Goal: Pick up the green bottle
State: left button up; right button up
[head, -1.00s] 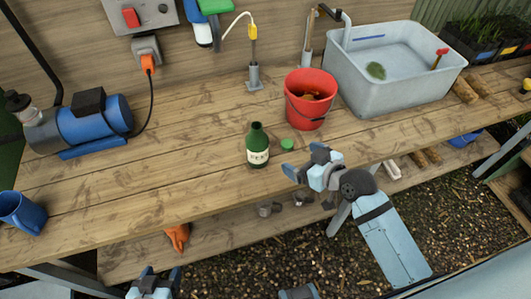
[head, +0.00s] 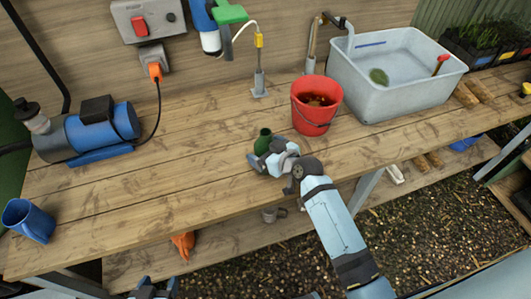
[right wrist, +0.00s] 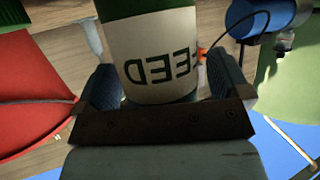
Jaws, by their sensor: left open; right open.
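The green bottle (head: 262,143) stands on the wooden bench, with its neck showing in the head view and its lower part hidden behind my right gripper (head: 266,162). In the right wrist view, the bottle's white label (right wrist: 160,55) with the letters FEED lies between the two fingers of my right gripper (right wrist: 163,80). The fingers are open, one on each side of the bottle; I cannot tell if they touch it. My left gripper (head: 155,290) is at the bottom edge of the head view, open and empty, well away from the bottle.
A red bucket (head: 316,112) stands behind and right of the bottle, with a grey sink tub (head: 400,95) beyond. The bench (head: 160,185) left of the bottle is clear.

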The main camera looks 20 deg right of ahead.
jog(key=c, duration=1.2)
jog(key=shift+r, duration=0.15)
